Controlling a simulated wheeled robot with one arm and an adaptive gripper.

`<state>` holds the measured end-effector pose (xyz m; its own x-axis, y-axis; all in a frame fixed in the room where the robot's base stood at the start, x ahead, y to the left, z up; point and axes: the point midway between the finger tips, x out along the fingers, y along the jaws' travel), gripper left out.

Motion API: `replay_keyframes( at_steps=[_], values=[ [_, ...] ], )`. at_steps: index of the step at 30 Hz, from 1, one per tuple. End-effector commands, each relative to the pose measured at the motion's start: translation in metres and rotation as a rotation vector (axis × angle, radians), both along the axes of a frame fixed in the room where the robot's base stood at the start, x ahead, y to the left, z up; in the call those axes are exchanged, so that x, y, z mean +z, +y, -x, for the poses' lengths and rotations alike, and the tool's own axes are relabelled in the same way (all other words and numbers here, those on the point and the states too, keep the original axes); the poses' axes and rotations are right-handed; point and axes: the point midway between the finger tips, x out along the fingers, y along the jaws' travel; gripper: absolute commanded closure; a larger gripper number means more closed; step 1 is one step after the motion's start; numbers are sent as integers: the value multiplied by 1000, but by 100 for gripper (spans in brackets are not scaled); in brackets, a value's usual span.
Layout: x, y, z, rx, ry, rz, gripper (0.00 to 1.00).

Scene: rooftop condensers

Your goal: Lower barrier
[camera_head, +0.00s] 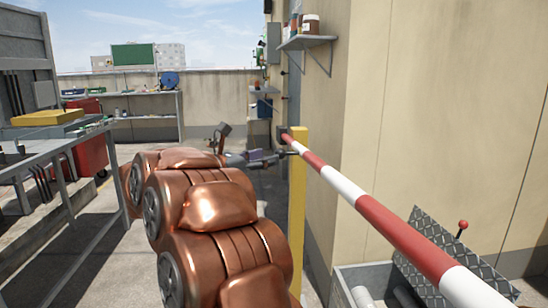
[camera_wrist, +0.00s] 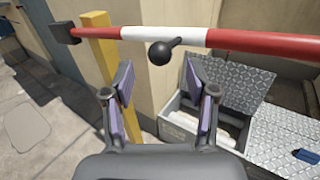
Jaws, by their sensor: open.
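The barrier is a red and white striped bar (camera_head: 395,229) on a yellow post (camera_head: 298,205). In the head view it runs from the post toward the lower right. In the wrist view the bar (camera_wrist: 268,43) crosses the top, roughly level, with a dark block (camera_wrist: 61,33) at its left end by the yellow post (camera_wrist: 101,48). A black ball knob (camera_wrist: 160,54) sticks out from the bar. My gripper (camera_wrist: 160,84) is open and empty, its fingers apart, with the knob beyond the gap between the fingertips. In the head view my gripper (camera_head: 275,157) is beside the post, small and partly hidden.
A box with a tread-plate lid (camera_head: 438,240) stands under the bar at right; its raised lid (camera_wrist: 232,84) also shows in the wrist view. A metal workbench (camera_head: 60,150) stands at left, a beige wall (camera_head: 440,110) at right. Paved floor (camera_wrist: 30,125) is clear left of the post.

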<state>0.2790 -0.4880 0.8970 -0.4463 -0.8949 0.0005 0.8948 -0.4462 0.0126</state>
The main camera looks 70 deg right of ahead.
Motion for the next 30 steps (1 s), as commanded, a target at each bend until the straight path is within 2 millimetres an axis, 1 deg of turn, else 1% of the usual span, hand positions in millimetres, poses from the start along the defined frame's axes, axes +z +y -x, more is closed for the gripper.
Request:
replay_keyframes(
  at_steps=[1,6,10,15,23,24,25,30],
  values=[
    [-1,-6,4,-5,0,1,43],
    [-1,-21,11,-3,0,-1,43],
    [-1,-28,15,-3,1,0,43],
    [0,-33,17,-1,2,-1,43],
    [0,-34,17,0,2,-1,43],
    [0,-34,17,0,2,-1,44],
    [0,-34,17,0,2,-1,47],
    [0,-34,17,0,1,0,64]
  ],
)
